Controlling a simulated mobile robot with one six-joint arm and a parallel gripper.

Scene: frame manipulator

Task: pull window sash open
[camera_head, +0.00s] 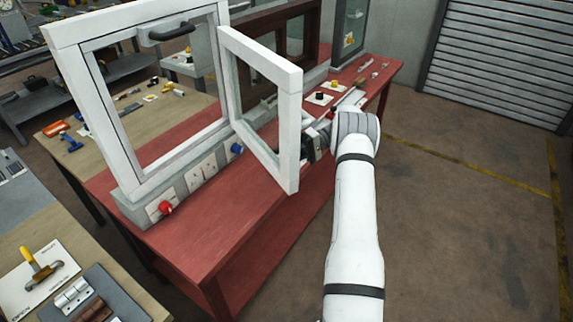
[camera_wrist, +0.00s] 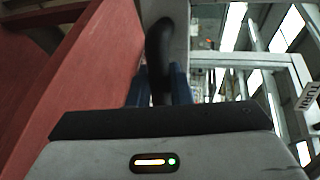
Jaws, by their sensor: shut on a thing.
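The white window frame (camera_head: 133,110) stands upright on a red workbench. Its white sash (camera_head: 289,140) is swung outward over the bench at a wide angle from the frame. My gripper (camera_head: 312,143) is at the far right side of the sash, partly hidden by it in the head view. In the wrist view, my gripper's blue fingers (camera_wrist: 162,82) are closed around a dark curved handle (camera_wrist: 160,45). The handle's mount on the sash is mostly hidden in the head view.
The red workbench (camera_head: 205,235) lies under the sash, with a red knob (camera_head: 165,207) and a blue knob (camera_head: 236,148) at the window's base. A brown-framed window (camera_head: 300,35) stands behind. Open floor (camera_head: 455,235) lies to the right.

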